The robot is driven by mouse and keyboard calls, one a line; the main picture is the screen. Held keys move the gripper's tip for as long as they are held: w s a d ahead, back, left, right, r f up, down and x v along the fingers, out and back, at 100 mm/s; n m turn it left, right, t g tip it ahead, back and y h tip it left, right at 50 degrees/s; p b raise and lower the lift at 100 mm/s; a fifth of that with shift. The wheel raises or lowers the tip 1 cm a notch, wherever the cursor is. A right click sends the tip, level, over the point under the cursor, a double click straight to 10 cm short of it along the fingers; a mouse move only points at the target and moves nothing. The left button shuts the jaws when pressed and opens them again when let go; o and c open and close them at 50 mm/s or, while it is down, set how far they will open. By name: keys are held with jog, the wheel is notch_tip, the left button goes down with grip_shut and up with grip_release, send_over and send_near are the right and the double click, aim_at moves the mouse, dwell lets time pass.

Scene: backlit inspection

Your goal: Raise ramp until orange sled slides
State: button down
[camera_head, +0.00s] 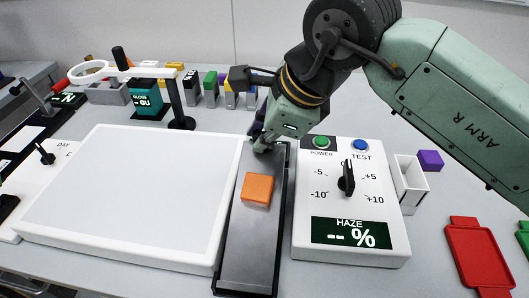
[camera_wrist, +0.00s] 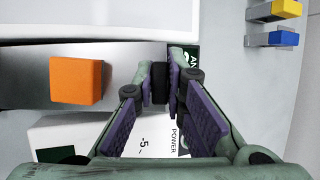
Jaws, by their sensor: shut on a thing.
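The ramp (camera_head: 248,246) is a long grey board with dark side edges, lying between the white light panel and the haze meter. The orange sled (camera_head: 257,189) is a block resting on the ramp's upper-middle part. My gripper (camera_head: 263,142) is at the ramp's far end, shut on it. In the wrist view, the gripper (camera_wrist: 164,84) has its purple-padded fingers close together at the end of the ramp (camera_wrist: 122,62). The orange sled (camera_wrist: 76,80) sits to the left there, apart from the fingers. The exact grip contact is partly hidden by the fingers.
The light panel (camera_head: 130,192) is close on the left. The haze meter (camera_head: 350,210) with its knob is close on the right. A white open bin (camera_head: 410,182), a purple block (camera_head: 430,160) and a red tray (camera_head: 477,255) are farther right.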

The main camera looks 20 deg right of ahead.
jog(key=shift+s+a+r, duration=0.1)
jog(key=shift+s+r, duration=0.15)
jog(key=shift+r, duration=0.2)
jog(key=c, duration=1.9)
grip_release()
jog(key=v, duration=1.2)
jog(key=shift+s+a, duration=0.1)
jog(key=shift+s, duration=0.1)
jog(key=shift+f, duration=0.1)
